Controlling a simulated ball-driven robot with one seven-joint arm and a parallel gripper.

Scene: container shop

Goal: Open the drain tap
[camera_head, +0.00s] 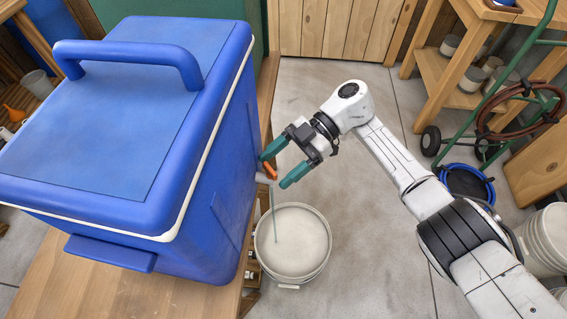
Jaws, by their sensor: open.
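The drain tap is on the right side of the blue cooler (110,110), low down. Its orange handle (269,171) and short grey body (263,179) show. My gripper (274,171) is open, its two green fingers on either side of the orange handle. I cannot tell whether either finger touches it. A white bucket (324,262) stands below the tap. A thin grey-green line (274,215) runs from the tap down into the bucket; I cannot tell whether it is water or a tube. The bucket looks pale inside.
The cooler stands on a wooden bench (150,298). A green hand truck (478,120) with a coiled hose, a wooden shelf (440,72) with pots and stacked white buckets (545,240) are at the right. The grey floor (375,260) right of the bucket is clear.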

